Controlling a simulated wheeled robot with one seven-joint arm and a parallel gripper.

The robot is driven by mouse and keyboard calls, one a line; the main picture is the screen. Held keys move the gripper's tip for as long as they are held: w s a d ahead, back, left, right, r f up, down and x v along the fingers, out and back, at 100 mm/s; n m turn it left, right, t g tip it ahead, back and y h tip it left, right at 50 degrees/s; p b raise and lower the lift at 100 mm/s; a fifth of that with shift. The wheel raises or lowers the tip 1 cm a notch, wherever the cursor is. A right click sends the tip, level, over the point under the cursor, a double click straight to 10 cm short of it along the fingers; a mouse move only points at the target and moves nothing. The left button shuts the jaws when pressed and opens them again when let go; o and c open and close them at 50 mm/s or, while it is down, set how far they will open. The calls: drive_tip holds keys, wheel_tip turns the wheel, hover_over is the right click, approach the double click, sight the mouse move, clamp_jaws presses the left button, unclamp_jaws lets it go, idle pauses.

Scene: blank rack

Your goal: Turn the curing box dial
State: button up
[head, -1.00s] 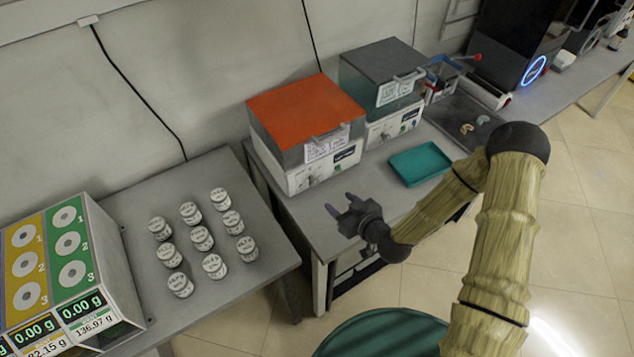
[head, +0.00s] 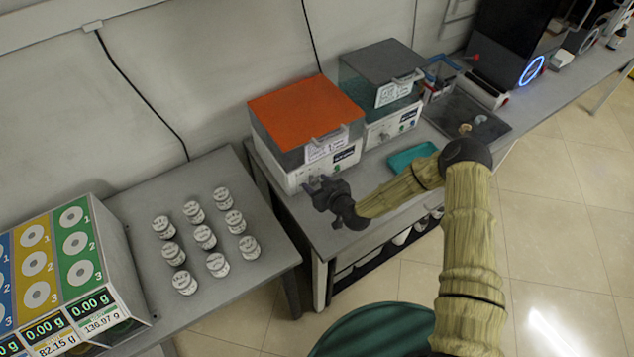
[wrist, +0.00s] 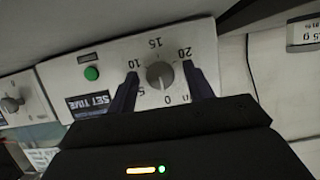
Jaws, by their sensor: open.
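The curing box with the orange lid (head: 305,106) stands on the grey bench, its white control panel facing front. Its dial (wrist: 159,75) shows in the wrist view as a grey knob with a pointer, ringed by numbers such as 10, 15 and 20. My gripper (wrist: 162,88) is open, its two dark fingers on either side of the dial, with gaps between fingers and knob. In the head view my gripper (head: 318,188) is in front of the box's panel and hides the dial.
A second box with a grey lid (head: 382,62) stands to the right; its knob (wrist: 12,104) shows in the wrist view. A green button (wrist: 91,73) is left of the dial. A teal tray (head: 410,157) lies partly behind my arm. Several white-lidded jars stand on the left table.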

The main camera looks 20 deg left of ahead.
drive_tip(key=c, duration=1)
drive_tip(key=shift+o, duration=0.2)
drive_tip(key=shift+w+f+b, duration=0.1)
drive_tip(key=shift+b, duration=0.4)
drive_tip(key=m+g+y+b, duration=0.1)
drive_tip(key=b, duration=0.2)
drive_tip(key=shift+f+m, duration=0.2)
drive_tip(key=shift+m, duration=0.2)
drive_tip(key=m+g+y+b, duration=0.1)
drive_tip(key=m+b, duration=0.1)
drive_tip(key=b, duration=0.3)
drive_tip(key=shift+w+d+f, duration=0.1)
drive_tip(key=shift+w+f, duration=0.05)
drive_tip(key=m+y+b, duration=0.1)
drive_tip(key=m+b, duration=0.1)
drive_tip(key=b, duration=0.3)
drive_tip(key=shift+m+g+y, duration=0.3)
drive_tip(key=shift+m+g, duration=0.1)
drive_tip(key=b, duration=0.1)
drive_tip(key=m+y+b, duration=0.1)
drive_tip(key=b, duration=0.1)
drive_tip(key=shift+r+m+g, duration=0.2)
drive_tip(key=shift+m+g, duration=0.1)
drive_tip(key=shift+r, duration=0.1)
